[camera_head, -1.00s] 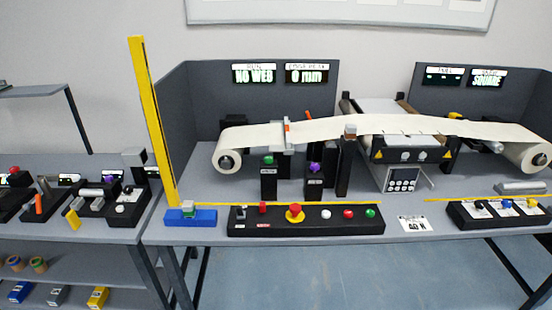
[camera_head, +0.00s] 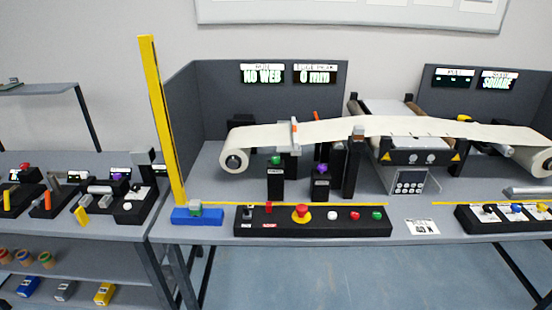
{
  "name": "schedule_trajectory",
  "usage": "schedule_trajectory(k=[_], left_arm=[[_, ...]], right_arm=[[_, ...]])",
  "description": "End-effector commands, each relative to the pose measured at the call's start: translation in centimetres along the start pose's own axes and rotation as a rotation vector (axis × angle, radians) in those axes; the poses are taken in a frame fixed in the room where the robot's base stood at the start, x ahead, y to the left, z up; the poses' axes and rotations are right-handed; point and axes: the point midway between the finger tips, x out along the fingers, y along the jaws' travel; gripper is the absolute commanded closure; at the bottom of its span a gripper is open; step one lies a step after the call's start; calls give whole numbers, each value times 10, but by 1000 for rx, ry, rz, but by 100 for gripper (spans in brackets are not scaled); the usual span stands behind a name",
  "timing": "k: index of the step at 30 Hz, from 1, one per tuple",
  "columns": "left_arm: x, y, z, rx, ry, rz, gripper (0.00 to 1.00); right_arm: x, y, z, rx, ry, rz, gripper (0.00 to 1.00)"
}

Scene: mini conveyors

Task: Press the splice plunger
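On the bench, two short black posts stand in front of the white web. The left post (camera_head: 275,184) has a green knob (camera_head: 276,160) on top, and the right post (camera_head: 320,190) has a purple knob (camera_head: 321,168). Both carry small labels too small to read, so I cannot tell which one is the splice plunger. The white web (camera_head: 410,126) runs from a roll at the left (camera_head: 236,162) to a roll at the right (camera_head: 541,163). Neither of my grippers is in view.
A black button panel (camera_head: 258,230) with a red mushroom button (camera_head: 301,213) lies along the bench's front edge. A tall yellow post (camera_head: 161,120) stands at the bench's left end. Another bench (camera_head: 110,240) with several small devices is at the left. Bench surface near the card (camera_head: 422,226) is open.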

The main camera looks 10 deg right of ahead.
Motion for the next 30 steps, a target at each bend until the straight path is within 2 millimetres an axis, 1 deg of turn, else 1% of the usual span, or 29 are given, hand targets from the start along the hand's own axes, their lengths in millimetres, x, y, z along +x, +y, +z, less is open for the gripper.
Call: schedule_trajectory(k=[1,6,7,30], left_arm=[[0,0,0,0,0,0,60],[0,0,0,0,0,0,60],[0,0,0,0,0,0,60],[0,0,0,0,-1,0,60]], right_arm=[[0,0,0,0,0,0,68],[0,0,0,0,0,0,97],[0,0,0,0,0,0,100],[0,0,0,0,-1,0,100]])
